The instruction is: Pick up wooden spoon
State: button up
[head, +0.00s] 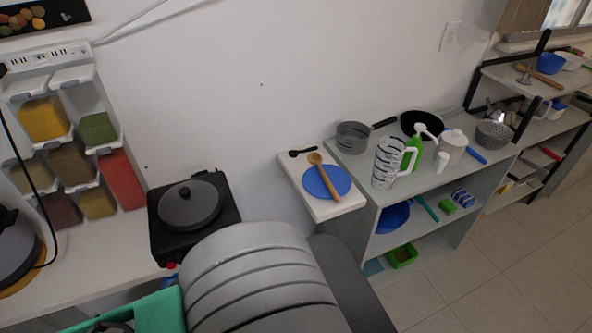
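The wooden spoon (329,183) lies across a round blue plate (341,190), its bowl end toward the wall and its handle toward the front edge. The plate sits on a narrow pale board or ledge (318,211) left of the grey shelf. A small black spoon (304,152) lies behind the plate, close to the wooden spoon's bowl. My gripper is not in view. A large grey ribbed form, which seems to be part of my own body, fills the bottom middle.
A black hotplate with a lidded pan (189,204) stands to the left. Spice dispensers (70,150) hang farther left. On the shelf right of the plate stand a striped pitcher (389,163), a green bottle (413,153) and pans. Open floor lies at lower right.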

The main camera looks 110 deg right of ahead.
aim_at(314, 158)
jog(key=u, duration=0.3)
jog(key=i, duration=0.8)
jog(key=z, duration=4.8)
jog(key=i, duration=0.5)
jog(key=z, duration=0.15)
jog(key=k, duration=0.5)
jog(key=z, duration=0.4)
jog(key=i, duration=0.65)
jog(key=u, duration=0.05)
